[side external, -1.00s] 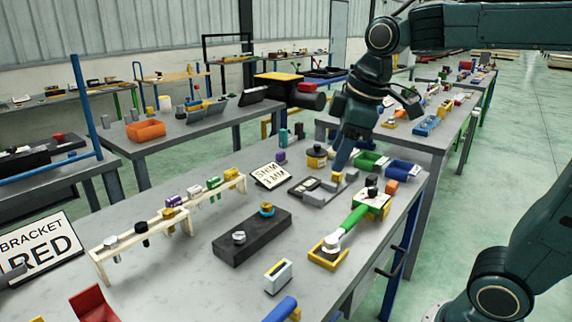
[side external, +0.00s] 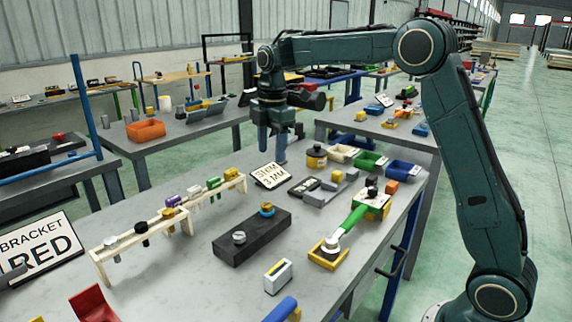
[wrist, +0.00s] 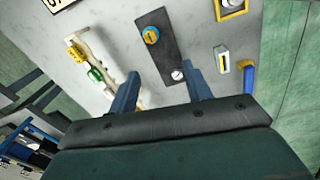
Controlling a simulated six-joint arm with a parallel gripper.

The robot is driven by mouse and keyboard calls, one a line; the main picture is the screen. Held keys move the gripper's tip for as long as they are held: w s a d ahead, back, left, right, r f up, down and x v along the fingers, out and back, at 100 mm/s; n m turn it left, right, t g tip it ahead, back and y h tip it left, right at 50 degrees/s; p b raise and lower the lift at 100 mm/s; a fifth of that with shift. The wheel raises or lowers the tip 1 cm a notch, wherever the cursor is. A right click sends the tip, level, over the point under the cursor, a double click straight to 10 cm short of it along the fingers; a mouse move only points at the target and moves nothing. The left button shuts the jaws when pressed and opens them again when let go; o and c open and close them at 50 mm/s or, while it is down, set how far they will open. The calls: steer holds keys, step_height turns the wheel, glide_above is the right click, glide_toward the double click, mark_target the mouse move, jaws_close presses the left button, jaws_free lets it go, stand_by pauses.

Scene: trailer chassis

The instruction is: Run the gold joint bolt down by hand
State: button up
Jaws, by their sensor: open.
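A black block (side external: 251,237) lies in the middle of the table. A gold bolt head with a blue ring (side external: 266,209) stands at its far end, and a silver bolt head (side external: 239,238) at its near end. In the wrist view the gold one (wrist: 151,36) is upright in the block, ahead of the fingers; the silver one (wrist: 177,75) shows beside the right finger. How deep the gold bolt sits cannot be told. My gripper (side external: 272,155) is open and empty, pointing down above the table's back edge, behind the block. Its fingers (wrist: 161,69) also show in the wrist view.
A cream rack (side external: 188,208) with coloured fasteners stands left of the block. A green-handled wrench (side external: 352,220) lies to the right, its end over a yellow tray (side external: 325,256). The shim sign (side external: 270,176) stands behind the block. Small bins (side external: 368,161) sit at the back right.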

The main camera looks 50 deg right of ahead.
mark_target(267, 205)
steer(key=w+f+n, duration=0.1)
steer(key=w+d+f+n, duration=0.1)
steer(key=w+f, duration=0.1)
steer(key=shift+f+g, duration=0.1)
steer(key=shift+g, duration=0.2)
steer(key=shift+f, duration=0.15)
step_height(267, 205, down, 14)
steer(key=shift+r, duration=0.25)
stand_by(0.4)
steer(key=c, duration=1)
